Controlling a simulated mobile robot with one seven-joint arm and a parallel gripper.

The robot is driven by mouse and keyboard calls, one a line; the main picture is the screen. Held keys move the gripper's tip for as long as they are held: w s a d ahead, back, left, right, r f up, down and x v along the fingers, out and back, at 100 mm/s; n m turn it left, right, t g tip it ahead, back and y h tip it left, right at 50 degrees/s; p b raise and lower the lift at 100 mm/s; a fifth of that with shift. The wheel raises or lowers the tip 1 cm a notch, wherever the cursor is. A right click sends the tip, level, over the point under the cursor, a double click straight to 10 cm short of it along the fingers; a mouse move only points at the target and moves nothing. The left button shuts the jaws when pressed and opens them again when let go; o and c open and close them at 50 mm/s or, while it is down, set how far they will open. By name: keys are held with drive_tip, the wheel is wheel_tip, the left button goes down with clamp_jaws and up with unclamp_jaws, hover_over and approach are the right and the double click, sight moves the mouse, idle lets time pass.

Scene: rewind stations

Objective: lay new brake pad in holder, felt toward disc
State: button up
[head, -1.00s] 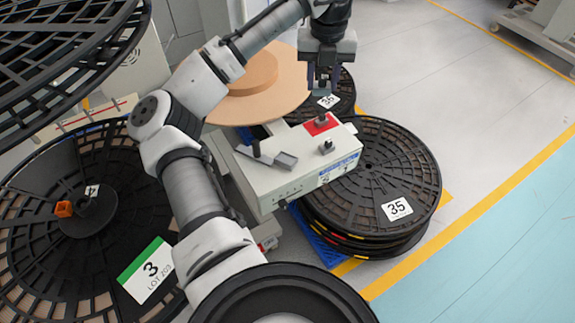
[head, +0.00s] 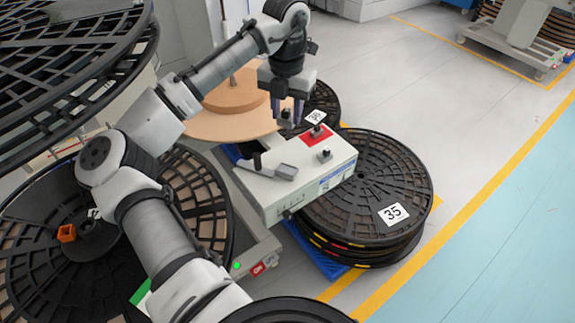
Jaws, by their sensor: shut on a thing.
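My gripper (head: 288,118) points down in the head view, shut on a small grey piece (head: 286,123), which I take for the brake pad. It shows just at the fingertips, so its felt side cannot be told. The gripper appears above the back edge of the white control box (head: 262,196), left of the red plate; its height over the box is unclear. No pad holder or brake disc can be clearly made out. A round tan wooden piece (head: 215,128) lies behind the gripper.
Black reels labelled 35 (head: 375,190) are stacked to the right. Large black reels (head: 60,85) fill the left.

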sight(287, 127)
wheel_tip(287, 127, down, 17)
drive_tip(key=shift+r+p, duration=0.15)
drive_tip(key=shift+p, duration=0.35)
drive_tip(key=o, duration=0.5)
drive_tip(key=shift+f, duration=0.2)
drive_tip(key=o, duration=0.5)
wheel_tip(287, 127, up, 12)
drive_tip(key=shift+r+b, duration=0.25)
drive_tip(key=shift+b, duration=0.35)
